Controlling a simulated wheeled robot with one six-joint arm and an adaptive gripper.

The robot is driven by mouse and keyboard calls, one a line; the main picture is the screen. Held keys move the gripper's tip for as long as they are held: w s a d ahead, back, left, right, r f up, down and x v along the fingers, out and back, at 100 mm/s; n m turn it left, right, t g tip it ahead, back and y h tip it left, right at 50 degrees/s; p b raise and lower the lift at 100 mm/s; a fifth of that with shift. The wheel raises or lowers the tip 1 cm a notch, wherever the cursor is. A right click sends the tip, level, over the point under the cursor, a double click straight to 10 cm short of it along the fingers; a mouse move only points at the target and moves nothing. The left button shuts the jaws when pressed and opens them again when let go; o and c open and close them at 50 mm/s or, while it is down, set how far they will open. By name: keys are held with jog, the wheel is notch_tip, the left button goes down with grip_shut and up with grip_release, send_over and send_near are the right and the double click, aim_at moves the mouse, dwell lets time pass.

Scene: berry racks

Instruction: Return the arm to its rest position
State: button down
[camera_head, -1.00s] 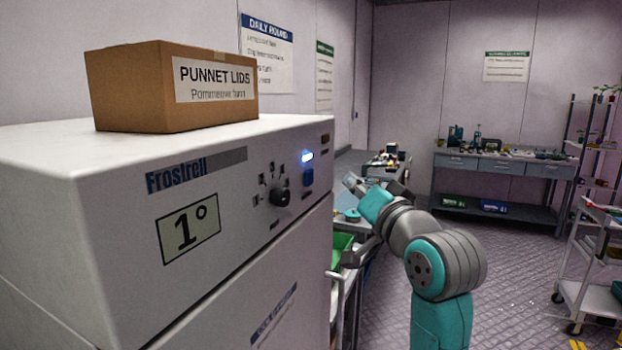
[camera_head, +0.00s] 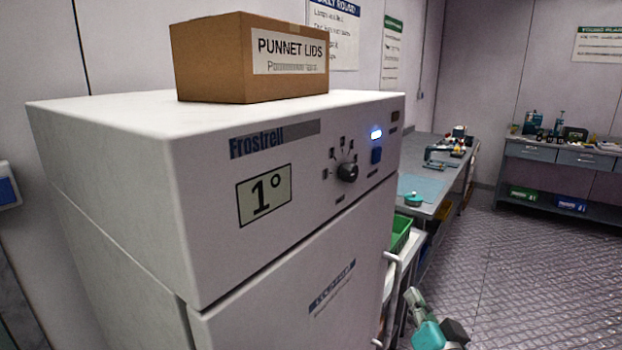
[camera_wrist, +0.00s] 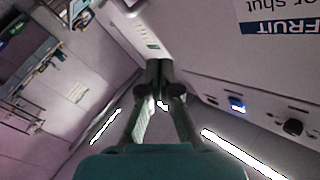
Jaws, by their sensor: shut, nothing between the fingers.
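My gripper (camera_wrist: 158,80) shows in the middle of the wrist view, with its dark fingers together and nothing between them. In the head view only a small teal and grey part of my arm (camera_head: 432,335) shows at the bottom, low in front of the fridge's right side. The rest of the arm is out of that view, and I cannot make out the fingers there. The wrist view is tilted and shows the fridge front at the right, apart from the fingers as far as I can tell.
The white Frostrell fridge (camera_head: 110,170) stands close on the left, its display reading 1°. A punnet lids box (camera_head: 215,62) sits on top. A grey bench (camera_head: 425,205) and a green crate (camera_head: 400,232) are beyond it. Open floor (camera_head: 520,265) lies at the right.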

jog(key=s+f+n+g+h, duration=0.1)
jog(key=s+f+n+g, duration=0.1)
jog(key=s+f, duration=1.9)
jog(key=s+a+n+g, duration=0.1)
jog(key=s+n, duration=0.2)
jog(key=s, duration=2.2)
jog(key=shift+s+a+f+n+g, duration=0.2)
jog(key=shift+f+n+g, duration=0.05)
jog(key=shift+n+g, duration=0.05)
